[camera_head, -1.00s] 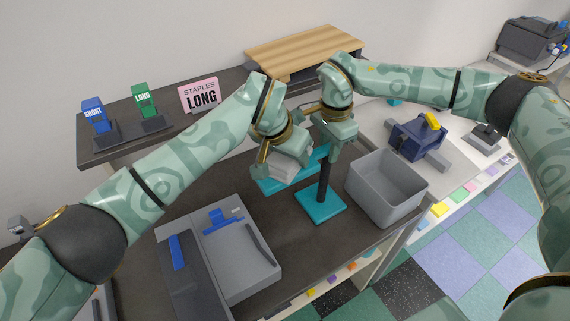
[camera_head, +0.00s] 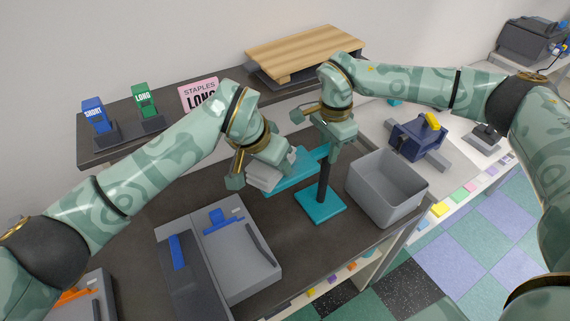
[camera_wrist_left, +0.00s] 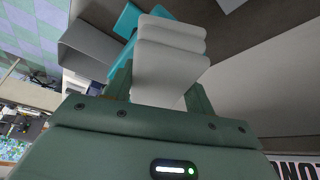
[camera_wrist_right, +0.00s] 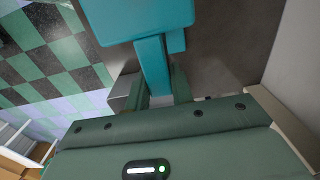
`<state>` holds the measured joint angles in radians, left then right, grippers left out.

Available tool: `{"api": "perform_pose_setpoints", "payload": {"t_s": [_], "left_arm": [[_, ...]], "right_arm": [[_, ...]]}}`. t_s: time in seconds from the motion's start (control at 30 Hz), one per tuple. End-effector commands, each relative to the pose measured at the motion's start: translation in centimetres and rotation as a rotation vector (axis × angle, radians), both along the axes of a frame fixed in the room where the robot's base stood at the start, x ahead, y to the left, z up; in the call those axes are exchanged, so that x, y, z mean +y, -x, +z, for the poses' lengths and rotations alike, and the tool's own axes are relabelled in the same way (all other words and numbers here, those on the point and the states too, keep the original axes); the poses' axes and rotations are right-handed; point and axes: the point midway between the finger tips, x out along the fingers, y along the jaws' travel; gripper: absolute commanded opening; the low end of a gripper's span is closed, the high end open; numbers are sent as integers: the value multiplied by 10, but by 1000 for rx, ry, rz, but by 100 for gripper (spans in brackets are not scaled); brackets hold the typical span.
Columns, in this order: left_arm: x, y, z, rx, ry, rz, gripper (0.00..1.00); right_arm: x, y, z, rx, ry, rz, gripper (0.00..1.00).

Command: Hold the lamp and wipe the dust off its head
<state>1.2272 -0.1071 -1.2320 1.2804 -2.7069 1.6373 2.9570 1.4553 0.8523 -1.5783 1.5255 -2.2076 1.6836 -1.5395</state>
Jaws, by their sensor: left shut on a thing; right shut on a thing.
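The teal lamp stands upright on its square base (camera_head: 320,204) with a dark post (camera_head: 323,180). Its flat teal head (camera_head: 292,174) reaches out to the left. My right gripper (camera_head: 331,140) is shut on the lamp's teal arm; in the right wrist view the arm (camera_wrist_right: 153,65) runs between the fingers. My left gripper (camera_head: 264,170) is shut on a pale grey, layered cloth (camera_head: 263,181), which also shows in the left wrist view (camera_wrist_left: 168,65). The cloth is at the left end of the head and hides part of it; I cannot tell whether they touch. I can make out no dust.
A grey bin (camera_head: 387,187) stands close to the right of the lamp. A grey paper trimmer (camera_head: 235,250) lies in front on the left. A blue device (camera_head: 415,138) sits at the right.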

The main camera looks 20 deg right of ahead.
Motion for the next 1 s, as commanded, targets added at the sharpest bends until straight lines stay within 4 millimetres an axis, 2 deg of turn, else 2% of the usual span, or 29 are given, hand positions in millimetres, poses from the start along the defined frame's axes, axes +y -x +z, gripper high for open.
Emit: {"api": "perform_pose_setpoints", "payload": {"t_s": [0.13, 0.47, 0.73, 1.0], "left_arm": [[17, 2, -3, 2, -1, 1, 36], [33, 4, -4, 1, -1, 1, 36], [60, 8, -7, 2, -1, 2, 36], [67, 10, -7, 1, -1, 0, 36]], "right_arm": [[-2, 0, -1, 2, 3, -3, 0], [-2, 0, -1, 0, 4, -4, 0], [-2, 0, -1, 0, 4, -3, 0], [-2, 0, -1, 1, 3, -3, 0]]}}
